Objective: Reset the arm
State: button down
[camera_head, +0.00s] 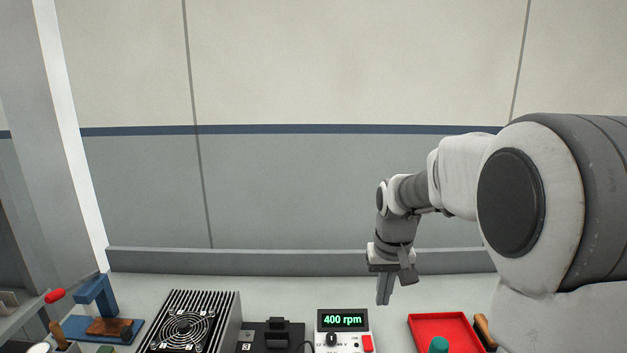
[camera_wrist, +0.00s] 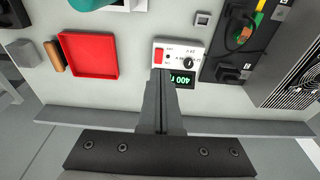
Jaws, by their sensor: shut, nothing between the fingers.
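My arm reaches in from the right in the head view, with my gripper (camera_head: 384,300) pointing down above the back part of the bench. The fingers are shut together with nothing between them. In the wrist view my gripper (camera_wrist: 162,75) shows as two dark fingers side by side, over the control box (camera_wrist: 180,55). This box (camera_head: 343,330) has a green display reading 400 rpm, a black knob and a red button. My gripper is apart from it in the head view.
A red tray (camera_head: 440,330) stands at the right, with a teal object (camera_head: 438,345) before it and a brown-handled item (camera_head: 484,330) beside it. A finned black unit with a fan (camera_head: 190,322) and a blue stand (camera_head: 97,300) are at the left. A low ledge (camera_head: 250,262) runs along the back.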

jog(key=s+r+t, duration=0.2)
jog(key=s+r, duration=0.7)
jog(key=s, duration=0.4)
jog(key=s+t, duration=0.1)
jog(key=s, duration=1)
jog(key=shift+s+f+t, duration=0.25)
jog(key=shift+s+t, duration=0.15)
jog(key=w+f+g, duration=0.1)
jog(key=w+f, duration=0.1)
jog(key=w, duration=1.5)
jog(key=w+f+g+b, duration=0.1)
jog(key=w+f, duration=1.2)
jog(key=w, duration=0.2)
jog(key=shift+d, duration=0.2)
jog(key=shift+w+f, duration=0.1)
